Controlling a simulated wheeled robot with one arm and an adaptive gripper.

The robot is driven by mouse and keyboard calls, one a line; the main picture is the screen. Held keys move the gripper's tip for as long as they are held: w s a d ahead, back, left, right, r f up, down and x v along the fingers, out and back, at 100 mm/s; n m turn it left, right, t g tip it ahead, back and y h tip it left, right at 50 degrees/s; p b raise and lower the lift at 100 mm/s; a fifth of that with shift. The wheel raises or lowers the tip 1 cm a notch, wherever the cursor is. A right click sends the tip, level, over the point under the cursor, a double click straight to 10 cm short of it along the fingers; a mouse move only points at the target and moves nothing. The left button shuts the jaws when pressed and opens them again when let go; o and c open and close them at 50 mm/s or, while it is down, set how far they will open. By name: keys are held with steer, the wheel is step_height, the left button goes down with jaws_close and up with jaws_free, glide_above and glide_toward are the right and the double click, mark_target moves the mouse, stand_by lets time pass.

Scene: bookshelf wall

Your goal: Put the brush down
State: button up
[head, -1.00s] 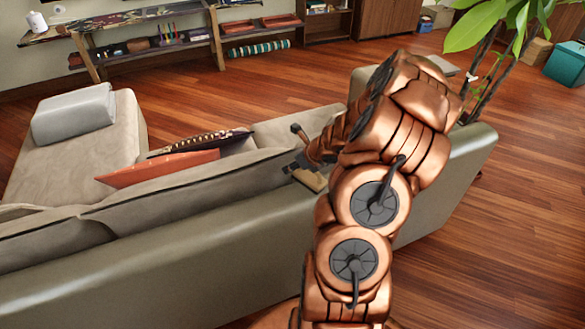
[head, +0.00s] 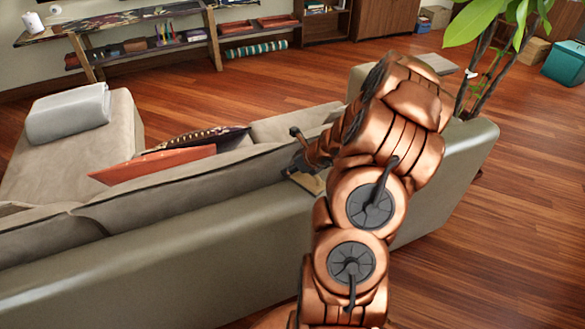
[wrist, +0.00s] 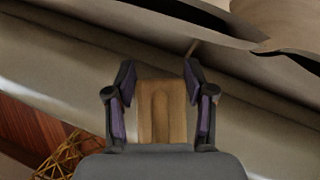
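The brush (wrist: 161,112) is a tan wooden block with a groove down its middle, seen in the wrist view between the two dark fingers of my gripper (wrist: 160,85). The fingertips meet its sides, so my gripper looks shut on it. In the head view my gripper (head: 298,153) is at the back of the grey sofa (head: 200,245), and part of the tan brush (head: 312,183) shows below it. My arm hides the rest. I cannot tell whether the brush touches the sofa.
An orange cushion (head: 150,165) and a patterned cushion (head: 205,140) lie on the sofa to the left. A grey bolster (head: 68,113) rests on the chaise. A plant (head: 490,45) stands behind the sofa's right end. Wooden floor (head: 530,200) is clear at right.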

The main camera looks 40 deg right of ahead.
steer(key=o, duration=0.4)
